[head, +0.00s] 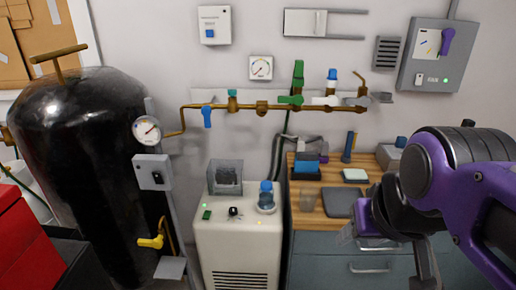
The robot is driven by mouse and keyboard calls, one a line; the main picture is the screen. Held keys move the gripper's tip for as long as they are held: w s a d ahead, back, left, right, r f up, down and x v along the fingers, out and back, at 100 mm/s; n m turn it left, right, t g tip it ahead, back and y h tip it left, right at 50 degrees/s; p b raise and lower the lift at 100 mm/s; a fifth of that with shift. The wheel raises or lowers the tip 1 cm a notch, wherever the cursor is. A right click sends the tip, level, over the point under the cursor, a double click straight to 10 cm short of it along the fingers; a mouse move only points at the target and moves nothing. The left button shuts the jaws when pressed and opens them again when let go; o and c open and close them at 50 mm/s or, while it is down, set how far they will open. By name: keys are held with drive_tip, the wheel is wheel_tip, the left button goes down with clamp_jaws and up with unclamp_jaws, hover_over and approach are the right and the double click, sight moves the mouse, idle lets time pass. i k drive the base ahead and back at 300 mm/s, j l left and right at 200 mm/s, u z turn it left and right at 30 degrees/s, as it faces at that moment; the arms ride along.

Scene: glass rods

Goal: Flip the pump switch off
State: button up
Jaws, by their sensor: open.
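Several switch-like controls show, and I cannot tell which is the pump switch. A grey box with a dark toggle (156,178) is fixed beside the black tank (75,150). A white wall box with a small blue switch (210,32) hangs at the top. A grey wall panel with a purple lever (447,41) is at the upper right, its green lamp lit. A cream cabinet (237,240) has a green button (207,214) and a black knob (234,211). My gripper (393,248) is open at the lower right, in front of the counter, apart from all these controls; its tips are partly unclear.
A brass pipe (225,106) with coloured valves runs along the wall. A blue-capped jar (266,200) stands on the cabinet. The wooden counter (306,225) holds small items. A red box (25,245) is at lower left. Open space lies before the wall's middle.

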sight(206, 215)
drive_tip(key=u, duration=0.9)
drive_tip(key=i+l+u, duration=0.1)
drive_tip(key=i+j+z, duration=0.15)
drive_tip(key=i, duration=0.2)
drive_tip(key=i+j+z, duration=0.15)
drive_tip(key=i+j, duration=0.1)
drive_tip(key=i, duration=0.1)
